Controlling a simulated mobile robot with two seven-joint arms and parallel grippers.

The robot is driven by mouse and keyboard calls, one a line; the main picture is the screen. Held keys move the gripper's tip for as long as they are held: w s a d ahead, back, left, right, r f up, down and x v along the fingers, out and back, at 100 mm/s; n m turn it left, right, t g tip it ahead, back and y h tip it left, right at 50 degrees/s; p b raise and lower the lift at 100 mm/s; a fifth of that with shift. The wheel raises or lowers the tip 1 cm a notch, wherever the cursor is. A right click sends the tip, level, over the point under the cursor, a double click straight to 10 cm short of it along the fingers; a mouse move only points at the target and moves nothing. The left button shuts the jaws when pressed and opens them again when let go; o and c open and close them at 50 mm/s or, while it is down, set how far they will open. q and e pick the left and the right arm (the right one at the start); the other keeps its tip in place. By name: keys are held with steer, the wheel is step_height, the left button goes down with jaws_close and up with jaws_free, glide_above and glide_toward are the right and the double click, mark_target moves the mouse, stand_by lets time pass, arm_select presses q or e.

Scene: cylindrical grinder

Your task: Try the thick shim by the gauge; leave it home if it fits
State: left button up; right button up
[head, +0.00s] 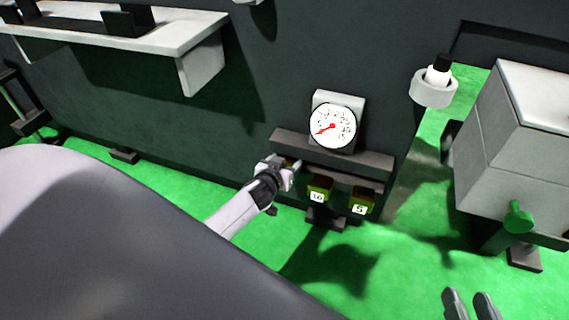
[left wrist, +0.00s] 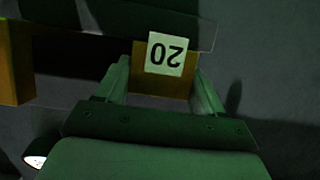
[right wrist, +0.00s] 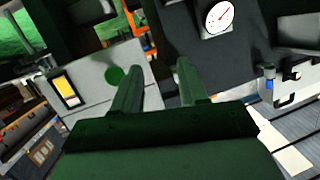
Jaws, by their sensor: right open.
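The thick shim, a yellow block with a white label reading 20 (left wrist: 165,80), sits between the fingers of my left gripper (left wrist: 162,82), both fingertips against its sides. In the head view my left gripper (head: 287,170) is at the left end of the dark rack (head: 345,178) and mostly hides this block. Two more yellow blocks, labelled 10 (head: 318,188) and 5 (head: 361,202), stand to its right. The round dial gauge (head: 333,126) with a red needle is above the rack. My right gripper (head: 469,303) is open and empty at lower right.
A dark ledge (head: 370,163) runs between the gauge and the blocks. A grey box-like machine part (head: 500,150) with a green knob (head: 517,217) stands at right. A white bracket holding a bottle (head: 434,88) is on the wall. Green floor lies open below the rack.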

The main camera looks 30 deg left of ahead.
arm_select(q)
steer(key=shift+s+d, duration=0.1)
steer(key=shift+s, duration=0.15)
steer(key=s+p, duration=0.1)
steer(key=s, duration=0.1)
steer(key=s+d, duration=0.1)
steer(key=s, duration=0.1)
steer(key=shift+s+p, duration=0.1)
steer(key=shift+p, duration=0.25)
steer(key=shift+s, duration=0.25)
steer(key=shift+d+f, duration=0.1)
steer(key=shift+f, duration=0.05)
arm_select(e)
steer(key=shift+w+a+m+g, duration=0.3)
steer(key=shift+a, duration=0.3)
arm_select(q)
steer(key=o, duration=1.4)
steer(key=shift+s, duration=0.15)
steer(key=shift+o, duration=0.2)
arm_select(e)
steer(key=shift+s, duration=0.1)
arm_select(q)
steer(key=shift+r, duration=0.2)
arm_select(e)
steer(key=shift+s, duration=0.1)
